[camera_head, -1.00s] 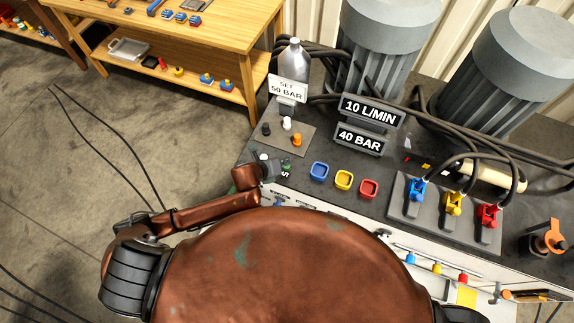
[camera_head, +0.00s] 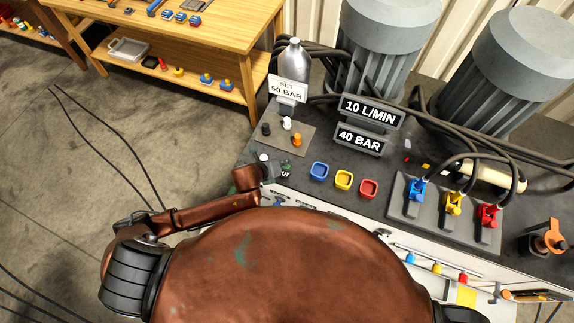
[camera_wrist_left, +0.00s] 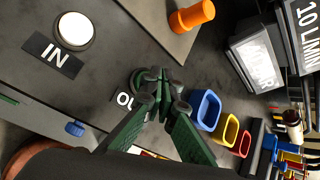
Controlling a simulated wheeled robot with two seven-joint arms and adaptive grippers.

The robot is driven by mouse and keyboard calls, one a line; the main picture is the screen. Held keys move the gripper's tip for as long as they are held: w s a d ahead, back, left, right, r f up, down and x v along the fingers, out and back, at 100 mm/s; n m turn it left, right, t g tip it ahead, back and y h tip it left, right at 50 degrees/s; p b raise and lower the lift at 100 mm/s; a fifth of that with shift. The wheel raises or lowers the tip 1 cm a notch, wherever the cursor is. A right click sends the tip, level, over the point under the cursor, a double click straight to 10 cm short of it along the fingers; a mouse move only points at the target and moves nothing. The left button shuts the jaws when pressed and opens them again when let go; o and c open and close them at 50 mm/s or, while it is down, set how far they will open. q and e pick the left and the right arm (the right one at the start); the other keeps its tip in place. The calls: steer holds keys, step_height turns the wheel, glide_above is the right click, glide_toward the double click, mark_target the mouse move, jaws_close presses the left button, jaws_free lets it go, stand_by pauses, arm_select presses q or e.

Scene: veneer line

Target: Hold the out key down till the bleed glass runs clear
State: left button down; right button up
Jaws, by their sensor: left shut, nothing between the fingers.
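My left gripper (camera_head: 276,168) is over the near left corner of the dark bench top. In the left wrist view its green fingers (camera_wrist_left: 166,82) are closed together, with nothing between them. The tips are at a round dark green key (camera_wrist_left: 138,78), the out key, and partly cover it. Its OUT label (camera_wrist_left: 124,98) is partly hidden too. I cannot tell whether the tips touch the key or whether it is down. The white IN key (camera_wrist_left: 75,30) is beside it, with its IN label (camera_wrist_left: 53,53). I cannot make out a bleed glass. My right gripper is not in view.
Blue (camera_head: 319,171), yellow (camera_head: 343,180) and red (camera_head: 369,189) cups stand right of the gripper. A plate (camera_head: 272,139) with an orange knob (camera_head: 297,139) lies behind. Signs read 10 L/MIN (camera_head: 372,111), 40 BAR (camera_head: 359,140) and SET 50 BAR (camera_head: 288,88).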

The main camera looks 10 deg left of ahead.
arm_select(q)
steer(key=shift+f, duration=0.45)
stand_by(1.6)
stand_by(1.6)
steer(key=shift+r+p, duration=0.85)
steer(key=shift+p, duration=0.1)
step_height(320, 180, up, 5)
steer(key=p, duration=0.5)
steer(key=shift+r+p, duration=0.1)
steer(key=shift+p, duration=0.2)
